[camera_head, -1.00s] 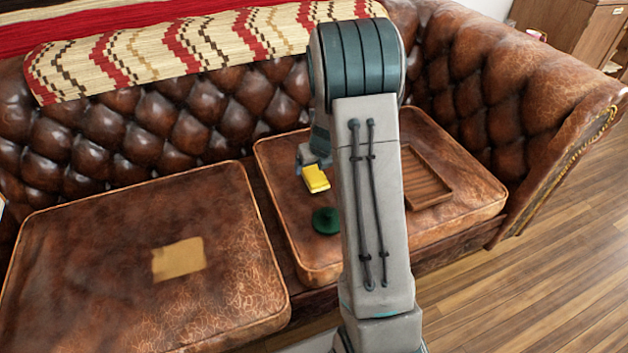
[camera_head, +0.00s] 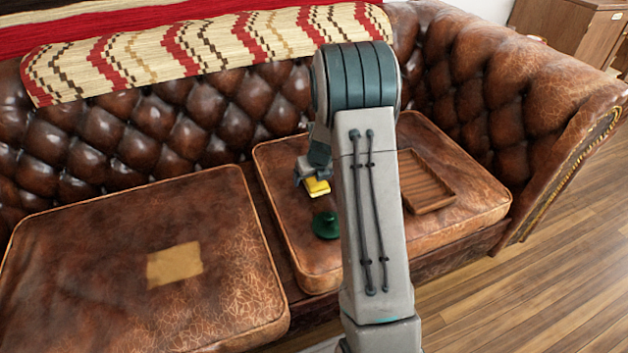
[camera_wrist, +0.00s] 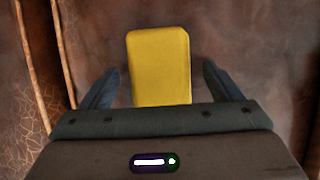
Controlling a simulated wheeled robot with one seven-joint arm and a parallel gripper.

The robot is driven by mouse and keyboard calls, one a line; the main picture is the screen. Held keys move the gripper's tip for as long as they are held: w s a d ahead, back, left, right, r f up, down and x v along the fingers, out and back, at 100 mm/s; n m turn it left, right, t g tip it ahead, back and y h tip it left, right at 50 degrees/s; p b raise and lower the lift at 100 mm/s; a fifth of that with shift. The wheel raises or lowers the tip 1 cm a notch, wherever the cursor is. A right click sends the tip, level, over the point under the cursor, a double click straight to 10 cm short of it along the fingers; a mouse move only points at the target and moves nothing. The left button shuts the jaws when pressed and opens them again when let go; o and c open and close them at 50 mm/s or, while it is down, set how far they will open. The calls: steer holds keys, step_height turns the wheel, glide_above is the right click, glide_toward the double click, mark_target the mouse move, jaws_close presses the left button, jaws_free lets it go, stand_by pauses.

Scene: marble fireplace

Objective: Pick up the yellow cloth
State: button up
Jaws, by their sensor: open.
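A bright yellow rectangular piece (camera_head: 317,187), which looks like the folded yellow cloth, lies on the right seat cushion of the leather sofa. In the wrist view the yellow cloth (camera_wrist: 159,66) stands out between my two fingers, with its near end hidden behind the gripper body. My gripper (camera_wrist: 160,82) is open, one finger to each side of the cloth with a gap on both sides. In the head view my gripper (camera_head: 309,172) is right at the cloth and hides its far part. Its height above the cushion is hard to tell.
A dark green round object (camera_head: 326,226) sits in front of the cloth. A brown slatted wooden tray (camera_head: 427,181) lies to the right, partly behind my arm. A flat tan patch (camera_head: 174,265) lies on the left cushion (camera_head: 90,285). The tufted backrest (camera_head: 190,128) rises behind.

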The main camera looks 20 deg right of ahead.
steer(key=shift+f, duration=0.15)
steer(key=c, duration=1.2)
steer(key=shift+o, duration=0.2)
step_height(320, 180, up, 5)
steer(key=p, duration=0.2)
steer(key=shift+f+p, duration=0.15)
steer(key=shift+p, duration=0.2)
steer(key=s+d+r+p, duration=0.3)
steer(key=s+d+r, duration=0.3)
steer(key=s+d, duration=0.2)
steer(key=shift+d+r, duration=0.3)
steer(key=shift+r, duration=0.05)
steer(key=shift+o, duration=1.2)
steer(key=shift+c, duration=0.4)
